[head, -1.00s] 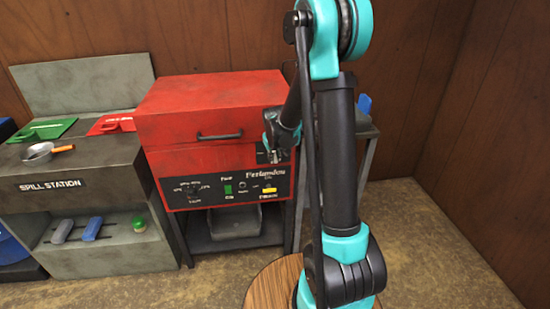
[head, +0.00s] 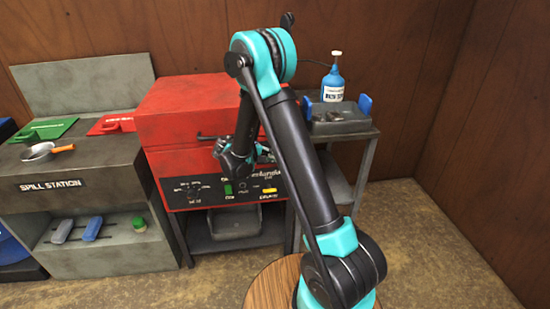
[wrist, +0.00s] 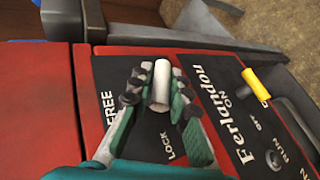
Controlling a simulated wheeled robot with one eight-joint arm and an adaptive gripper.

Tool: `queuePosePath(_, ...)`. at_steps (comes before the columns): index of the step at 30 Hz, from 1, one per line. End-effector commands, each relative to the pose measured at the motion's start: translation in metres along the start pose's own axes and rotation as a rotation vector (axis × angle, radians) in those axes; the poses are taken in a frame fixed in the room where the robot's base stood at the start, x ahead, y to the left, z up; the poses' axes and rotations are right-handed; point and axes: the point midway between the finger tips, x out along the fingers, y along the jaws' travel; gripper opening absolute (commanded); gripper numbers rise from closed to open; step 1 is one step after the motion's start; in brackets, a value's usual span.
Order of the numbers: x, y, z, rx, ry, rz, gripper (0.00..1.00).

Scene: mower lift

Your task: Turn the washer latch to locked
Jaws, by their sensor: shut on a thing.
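The washer is the red box (head: 195,115) with a black front panel in the head view. In the wrist view its latch (wrist: 161,82) is a pale, stubby lever on a black plate, near the words FREE and LOCK. My gripper (wrist: 158,96) has its two fingers on either side of the lever and is shut on it. The lever's far end stands clear between the fingers; its base is partly hidden. In the head view my arm and wrist cover the latch.
The panel has a yellow switch (head: 269,191), a green switch (head: 228,189) and a knob (head: 193,187). A blue bottle (head: 333,84) stands on the cart at the right. The grey spill station (head: 95,210) is at the left.

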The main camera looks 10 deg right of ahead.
Motion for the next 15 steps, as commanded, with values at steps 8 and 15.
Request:
queuePosePath(8,0.0000,-0.0028,-0.0011,-0.091,-0.045,0.216,0.00)
queuePosePath(15,0.0001,-0.0026,-0.0007,-0.148,-0.075,0.353,0.00)
